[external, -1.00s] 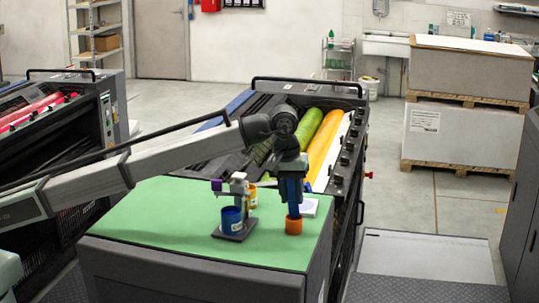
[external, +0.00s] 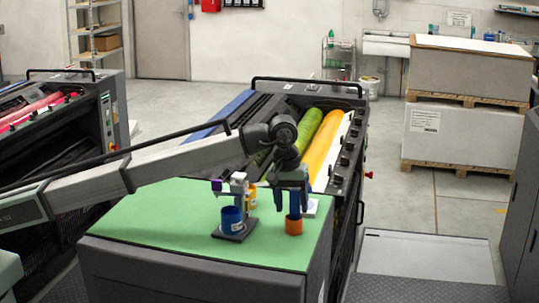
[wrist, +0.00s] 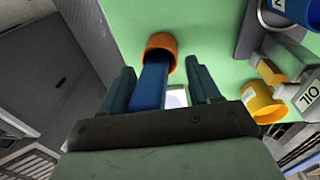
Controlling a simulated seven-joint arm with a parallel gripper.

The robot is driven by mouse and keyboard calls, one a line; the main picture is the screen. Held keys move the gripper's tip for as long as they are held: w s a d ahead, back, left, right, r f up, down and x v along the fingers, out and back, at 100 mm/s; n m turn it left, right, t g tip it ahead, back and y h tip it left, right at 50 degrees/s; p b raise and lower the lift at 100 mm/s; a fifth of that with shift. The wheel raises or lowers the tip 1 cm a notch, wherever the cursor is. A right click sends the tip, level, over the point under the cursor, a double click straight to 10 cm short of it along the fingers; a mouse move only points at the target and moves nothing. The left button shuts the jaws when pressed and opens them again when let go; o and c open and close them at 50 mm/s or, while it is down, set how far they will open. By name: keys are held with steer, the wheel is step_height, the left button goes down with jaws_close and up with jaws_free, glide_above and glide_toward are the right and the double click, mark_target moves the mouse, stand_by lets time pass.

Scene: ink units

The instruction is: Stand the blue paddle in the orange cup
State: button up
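The orange cup (external: 294,226) stands on the green table top near its right edge. The blue paddle (external: 295,203) stands upright in the cup, its lower end inside the rim. In the wrist view the paddle (wrist: 152,84) runs from between my fingers into the cup (wrist: 161,42). In the external view my gripper (external: 293,204) is around the paddle's upper part. The cup's inside bottom is hidden.
A dark stand (external: 235,229) left of the cup holds a blue tin (external: 232,218) under a grey and purple fixture (external: 236,183). A yellow tin (external: 252,197) is behind it. A white pad (external: 312,207) lies right behind the cup. The front of the green top (external: 170,225) is clear.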

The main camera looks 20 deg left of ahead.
step_height(320, 180, up, 14)
steer(key=a, duration=0.1)
steer(key=shift+s+a+f, duration=0.15)
steer(key=shift+s+a, duration=0.1)
steer(key=shift+s, duration=0.15)
stand_by(0.3)
steer(key=shift+w, duration=0.1)
stand_by(0.3)
